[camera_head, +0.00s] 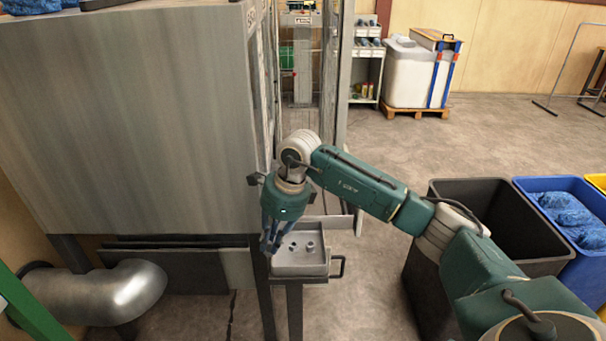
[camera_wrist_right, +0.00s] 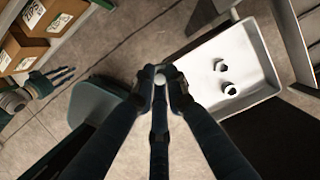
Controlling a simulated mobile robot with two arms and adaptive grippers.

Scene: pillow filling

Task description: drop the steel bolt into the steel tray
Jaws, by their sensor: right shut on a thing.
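My right gripper (camera_head: 270,248) points down at the left edge of the steel tray (camera_head: 318,270) in the head view. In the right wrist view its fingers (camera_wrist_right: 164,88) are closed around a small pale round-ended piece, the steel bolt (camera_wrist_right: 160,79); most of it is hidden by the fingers. The steel tray (camera_wrist_right: 262,92) lies to the right of the fingertips there, and the bolt is not over its floor in that view. My left gripper (camera_wrist_right: 55,77) seems to show small at the left edge of the wrist view; its jaw opening is unclear.
A large grey metal cabinet (camera_head: 130,110) stands close left of the gripper. A black bin (camera_head: 490,225) and a blue bin (camera_head: 560,210) stand at right. Open floor lies behind the tray.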

